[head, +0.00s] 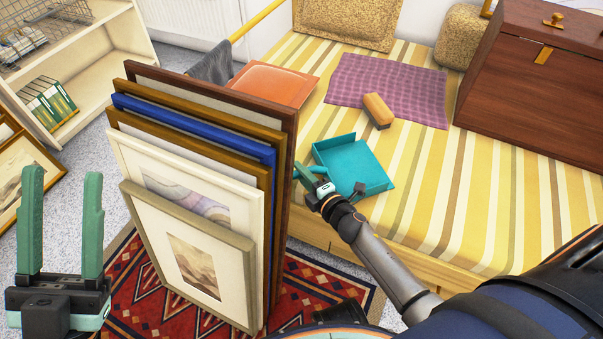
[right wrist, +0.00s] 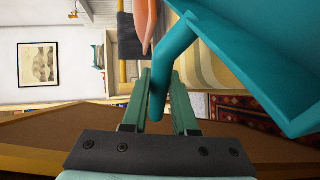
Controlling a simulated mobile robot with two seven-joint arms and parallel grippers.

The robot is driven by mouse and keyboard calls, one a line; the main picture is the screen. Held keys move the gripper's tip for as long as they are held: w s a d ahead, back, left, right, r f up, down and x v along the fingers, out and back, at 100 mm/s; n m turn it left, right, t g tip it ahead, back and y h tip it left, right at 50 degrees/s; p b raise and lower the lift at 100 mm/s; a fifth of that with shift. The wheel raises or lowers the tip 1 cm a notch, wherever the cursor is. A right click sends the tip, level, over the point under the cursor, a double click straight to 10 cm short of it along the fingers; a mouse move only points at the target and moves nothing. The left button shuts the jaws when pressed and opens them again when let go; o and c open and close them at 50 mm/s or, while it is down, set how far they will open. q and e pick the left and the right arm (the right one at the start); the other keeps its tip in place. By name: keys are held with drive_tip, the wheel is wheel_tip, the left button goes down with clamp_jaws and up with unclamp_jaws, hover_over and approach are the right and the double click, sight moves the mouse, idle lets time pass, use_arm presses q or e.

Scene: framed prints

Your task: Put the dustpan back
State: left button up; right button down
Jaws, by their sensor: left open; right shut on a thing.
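The teal dustpan (head: 356,166) is over the striped bed cover in the head view. I cannot tell whether it touches the cover. My right gripper (head: 304,176) is shut on its handle, just right of the standing frames. In the right wrist view the handle (right wrist: 176,55) runs between the two fingers of my right gripper (right wrist: 160,95), and the pan (right wrist: 262,60) fills the upper right. My left gripper (head: 62,215) is open and empty at the lower left of the head view, with its fingers pointing up.
Framed prints (head: 195,250) stand upright on a red rug (head: 130,285), close to my right gripper.

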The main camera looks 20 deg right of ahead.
drive_tip(key=shift+f, duration=0.2)
drive_tip(key=c, duration=0.7)
unclamp_jaws()
drive_tip(key=shift+r, duration=0.1)
drive_tip(key=shift+r, duration=0.15)
drive_tip(key=shift+s, duration=0.4)
drive_tip(key=p+v, duration=0.2)
drive_tip(key=v, duration=0.9)
drive_tip(key=shift+s+d+r+p, duration=0.1)
drive_tip(key=shift+d+p, duration=0.05)
drive_tip(key=shift+p, duration=0.25)
